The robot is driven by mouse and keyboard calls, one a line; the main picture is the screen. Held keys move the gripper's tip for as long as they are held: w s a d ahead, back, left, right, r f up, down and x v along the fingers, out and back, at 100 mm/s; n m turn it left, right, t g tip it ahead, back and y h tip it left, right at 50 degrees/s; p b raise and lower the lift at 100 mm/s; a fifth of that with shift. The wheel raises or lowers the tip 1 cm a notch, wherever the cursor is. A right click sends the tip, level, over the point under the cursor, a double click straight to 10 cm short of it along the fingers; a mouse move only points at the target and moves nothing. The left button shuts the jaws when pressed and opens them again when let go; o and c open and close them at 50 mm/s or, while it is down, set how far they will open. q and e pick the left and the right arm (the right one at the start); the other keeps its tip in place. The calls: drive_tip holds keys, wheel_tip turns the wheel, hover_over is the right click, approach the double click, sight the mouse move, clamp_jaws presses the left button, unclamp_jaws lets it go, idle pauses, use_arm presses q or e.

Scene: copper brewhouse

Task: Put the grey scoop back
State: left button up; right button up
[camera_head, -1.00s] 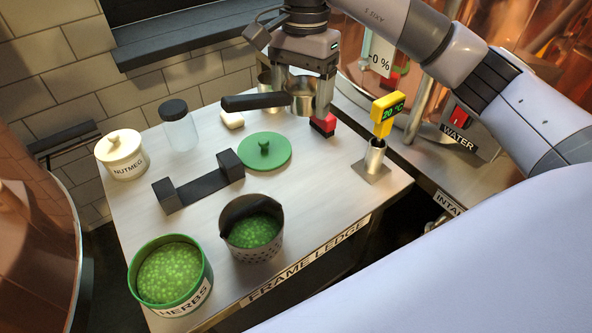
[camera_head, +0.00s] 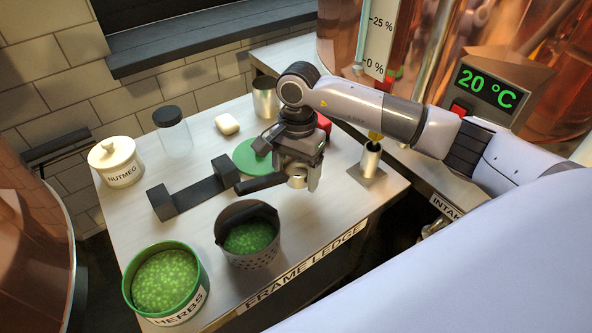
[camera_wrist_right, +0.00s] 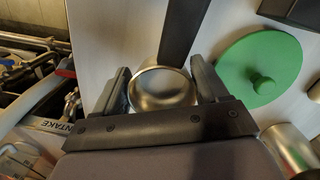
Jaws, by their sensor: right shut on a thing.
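The grey scoop, a small metal bowl with a dark handle (camera_head: 261,184), is in my right gripper (camera_head: 298,184). In the right wrist view the gripper's fingers (camera_wrist_right: 162,92) are on both sides of the scoop's bowl (camera_wrist_right: 163,90), and the handle points away from the palm. The handle points left in the head view, toward a dark rest with two raised end blocks (camera_head: 195,197) on the ledge. The scoop is apart from the rest. The bowl is partly hidden by the gripper in the head view. My left gripper is not in view.
A perforated pot (camera_head: 250,254) of green bits stands just in front of the scoop. The green herbs tub (camera_head: 134,302), nutmeg jar (camera_head: 117,164), glass jar (camera_head: 174,136), green lid (camera_head: 246,158), white block (camera_head: 227,124) and metal cup (camera_head: 265,98) stand around the ledge.

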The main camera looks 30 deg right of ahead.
drive_tip(key=shift+f+b, duration=0.55)
drive_tip(key=shift+b, duration=0.1)
drive_tip(key=o, duration=1.1)
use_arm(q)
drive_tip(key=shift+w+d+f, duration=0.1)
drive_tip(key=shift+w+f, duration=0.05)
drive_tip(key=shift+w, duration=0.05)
use_arm(e)
drive_tip(key=shift+r+p, duration=0.5)
drive_tip(key=shift+p, duration=0.05)
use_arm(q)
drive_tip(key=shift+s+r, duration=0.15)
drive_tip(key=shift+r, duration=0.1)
use_arm(e)
wheel_tip(320, 180, up, 12)
drive_tip(key=shift+w+d, duration=0.35)
drive_tip(key=shift+w, duration=0.1)
